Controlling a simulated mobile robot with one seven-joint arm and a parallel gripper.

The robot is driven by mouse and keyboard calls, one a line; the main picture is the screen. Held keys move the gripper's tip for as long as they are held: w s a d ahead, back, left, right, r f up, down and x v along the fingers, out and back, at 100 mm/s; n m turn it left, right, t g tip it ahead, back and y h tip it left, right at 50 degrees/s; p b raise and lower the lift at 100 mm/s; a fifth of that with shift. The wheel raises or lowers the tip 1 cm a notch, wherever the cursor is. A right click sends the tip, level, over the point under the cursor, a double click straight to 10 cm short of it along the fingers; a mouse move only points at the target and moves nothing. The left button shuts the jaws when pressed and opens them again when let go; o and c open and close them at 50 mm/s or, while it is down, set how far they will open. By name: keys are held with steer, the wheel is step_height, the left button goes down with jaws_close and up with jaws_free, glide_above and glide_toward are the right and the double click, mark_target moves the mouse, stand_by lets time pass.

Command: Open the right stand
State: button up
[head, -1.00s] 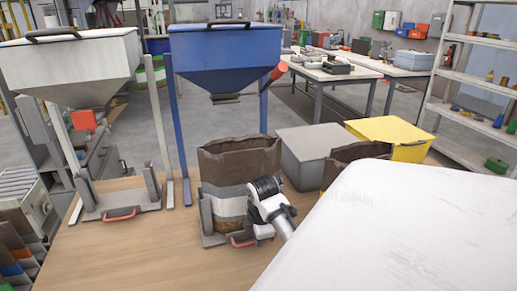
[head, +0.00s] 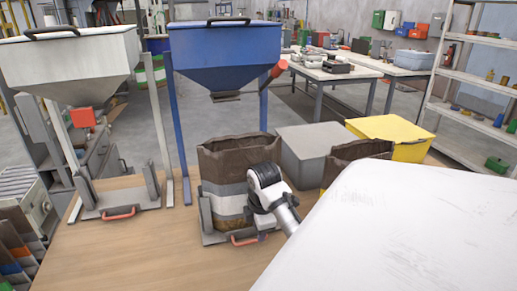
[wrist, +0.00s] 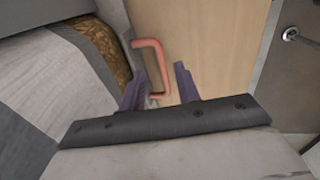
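The right stand (head: 210,237) is on the wooden table, with a brown and grey paper bag (head: 222,180) upright in it. Its red handle (head: 243,239) is at the front, and also shows in the wrist view (wrist: 152,62). In the wrist view my gripper (wrist: 158,72) is open and empty. Its two purple fingers point at the handle, which appears between the fingertips, nearer the left one. I cannot tell whether they touch. The bag, with brown pellets (wrist: 105,48) visible, is left of the fingers there. In the head view my wrist hides part of the stand's right side.
A left stand (head: 120,205) with its own red handle is empty below a white hopper (head: 70,65). A blue hopper (head: 225,50) is above and behind the bag. A grey bin (head: 310,155) and a yellow bin (head: 390,135) are behind right. The table front is clear.

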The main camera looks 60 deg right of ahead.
step_height(320, 180, up, 10)
steer(key=s+a, duration=0.1)
steer(key=shift+s+b, duration=0.2)
steer(key=shift+b, duration=0.1)
stand_by(0.5)
